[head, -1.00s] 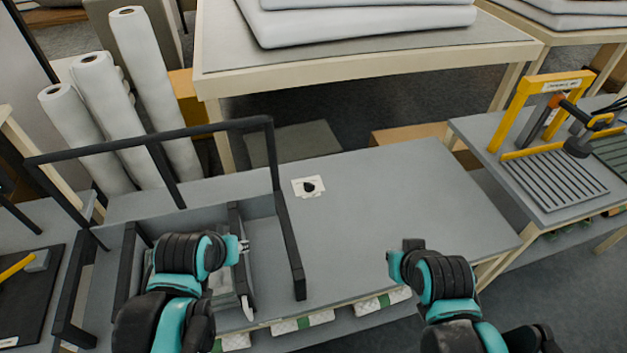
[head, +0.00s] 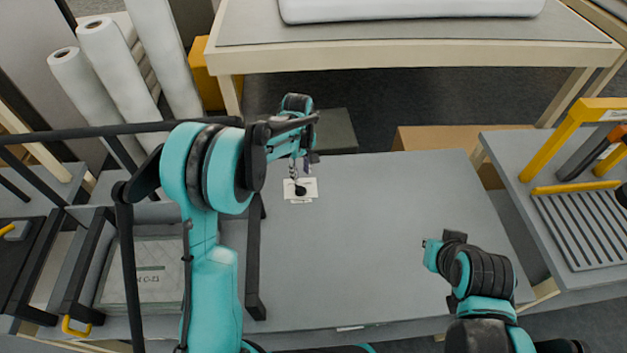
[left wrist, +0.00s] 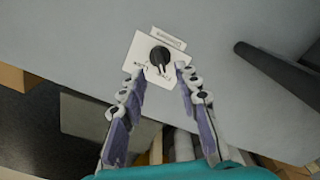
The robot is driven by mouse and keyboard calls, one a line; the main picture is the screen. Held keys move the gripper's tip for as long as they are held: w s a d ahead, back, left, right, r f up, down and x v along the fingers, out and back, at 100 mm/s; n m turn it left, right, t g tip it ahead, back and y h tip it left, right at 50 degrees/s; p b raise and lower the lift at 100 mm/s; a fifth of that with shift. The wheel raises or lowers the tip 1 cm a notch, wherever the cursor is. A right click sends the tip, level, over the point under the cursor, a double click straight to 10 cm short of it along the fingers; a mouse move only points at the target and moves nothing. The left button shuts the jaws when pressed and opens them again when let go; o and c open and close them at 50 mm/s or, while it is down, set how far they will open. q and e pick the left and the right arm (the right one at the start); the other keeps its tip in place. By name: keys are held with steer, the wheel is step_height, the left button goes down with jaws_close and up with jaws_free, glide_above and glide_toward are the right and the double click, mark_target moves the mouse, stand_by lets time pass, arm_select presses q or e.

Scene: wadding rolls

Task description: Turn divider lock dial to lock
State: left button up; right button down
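The lock dial is a small black knob (head: 300,190) on a white square plate (head: 291,195) on the grey table. In the left wrist view the knob (left wrist: 160,56) has a pointer slanting toward the lower right, and the plate (left wrist: 143,47) carries small printed words too blurred to read surely. My left gripper (head: 298,172) reaches down over the plate. Its fingers (left wrist: 158,69) are apart, one on either side of the knob, with a visible gap to it. My right gripper (head: 431,252) is away at the right, over the table; its fingers are too small to judge.
A black frame (head: 128,265) stands on the left of the table (head: 370,250), around a grey bin with a labelled packet (head: 140,278). White rolls (head: 120,75) lean behind. A yellow-framed rack (head: 575,150) stands at the right. The table's middle is clear.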

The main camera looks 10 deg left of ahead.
mark_target(303, 188)
arm_select(q)
steer(key=shift+w+d+f, duration=0.15)
steer(key=shift+w+f, duration=0.15)
steer(key=shift+f, duration=0.5)
step_height(303, 188, down, 7)
steer(key=b, duration=0.2)
steer(key=shift+s+b, duration=0.1)
steer(key=shift+b, duration=0.25)
jaws_close()
